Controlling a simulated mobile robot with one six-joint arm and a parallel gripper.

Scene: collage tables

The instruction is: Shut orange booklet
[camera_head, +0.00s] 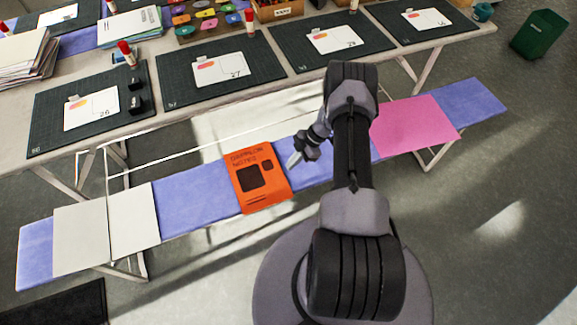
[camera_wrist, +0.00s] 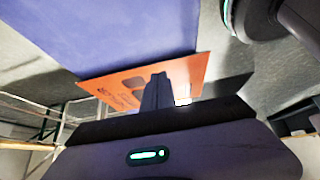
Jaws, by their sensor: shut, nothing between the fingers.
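The orange booklet (camera_head: 260,178) lies on the low bench in the head view, with its printed cover with dark squares facing up. It looks flat and closed, though a small gap under the cover could not be told from here. My gripper (camera_head: 294,160) is just right of the booklet's upper right part, close to its edge. In the wrist view the shut, empty fingers (camera_wrist: 157,88) stand in front of the orange booklet (camera_wrist: 188,72) and hide part of it. Whether they touch it is unclear.
The bench has a blue cover (camera_head: 195,193), with pale sheets (camera_head: 133,218) on the left and a pink sheet (camera_head: 412,126) on the right. Behind it stands a long table with dark mats (camera_head: 180,83) and cards. A green bin (camera_head: 538,35) stands at the far right.

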